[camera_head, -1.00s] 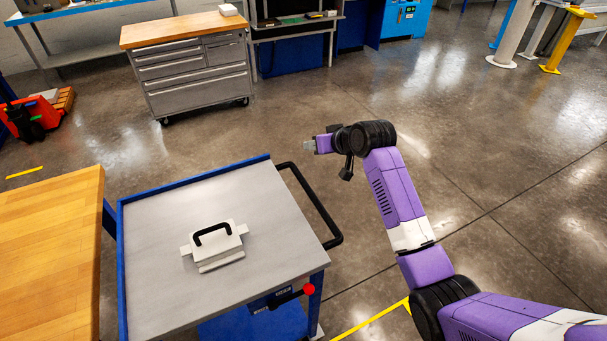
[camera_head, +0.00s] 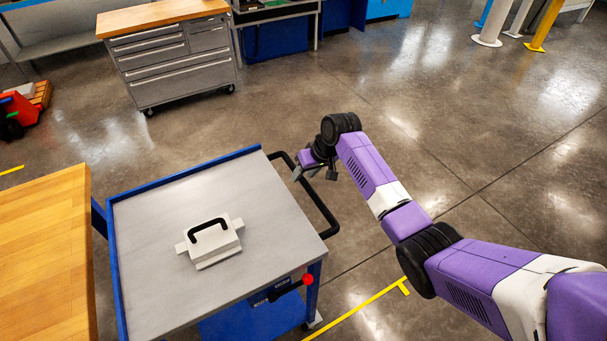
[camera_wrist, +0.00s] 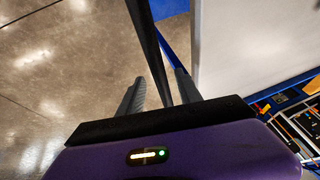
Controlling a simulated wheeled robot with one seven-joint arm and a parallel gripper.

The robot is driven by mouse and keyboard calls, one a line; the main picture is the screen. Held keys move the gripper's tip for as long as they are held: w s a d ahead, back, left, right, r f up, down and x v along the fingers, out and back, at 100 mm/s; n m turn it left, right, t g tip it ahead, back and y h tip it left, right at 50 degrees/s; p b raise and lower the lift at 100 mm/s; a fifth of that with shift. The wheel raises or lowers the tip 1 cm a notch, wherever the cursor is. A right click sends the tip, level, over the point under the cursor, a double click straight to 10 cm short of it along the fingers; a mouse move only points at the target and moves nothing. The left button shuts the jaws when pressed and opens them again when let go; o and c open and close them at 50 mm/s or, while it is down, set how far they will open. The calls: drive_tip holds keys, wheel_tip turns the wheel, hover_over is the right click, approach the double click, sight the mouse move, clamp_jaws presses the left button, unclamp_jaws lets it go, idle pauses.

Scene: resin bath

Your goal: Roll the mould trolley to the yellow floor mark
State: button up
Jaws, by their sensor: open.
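The mould trolley has a grey top (camera_head: 160,215) with a blue rim, and it stands at the lower centre of the head view. A white mould (camera_head: 212,248) with a black handle sits on it. The trolley's black push bar (camera_head: 318,207) runs along its right side. My gripper (camera_head: 299,172) is open at the far part of this bar. In the wrist view the bar (camera_wrist: 152,50) passes between my two open fingers (camera_wrist: 158,95); contact cannot be told. A yellow floor line (camera_head: 357,311) with a short cross end lies right of the trolley.
A wooden-topped table (camera_head: 45,255) stands close on the trolley's left. A grey drawer cabinet (camera_head: 180,65) on castors stands behind. A red lever knob (camera_head: 308,280) sticks out at the trolley's near right corner. The floor to the right is open, with posts far back.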

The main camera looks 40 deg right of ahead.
drive_tip(key=shift+w+f, duration=0.2)
drive_tip(key=shift+f, duration=0.3)
clamp_jaws()
idle(1.2)
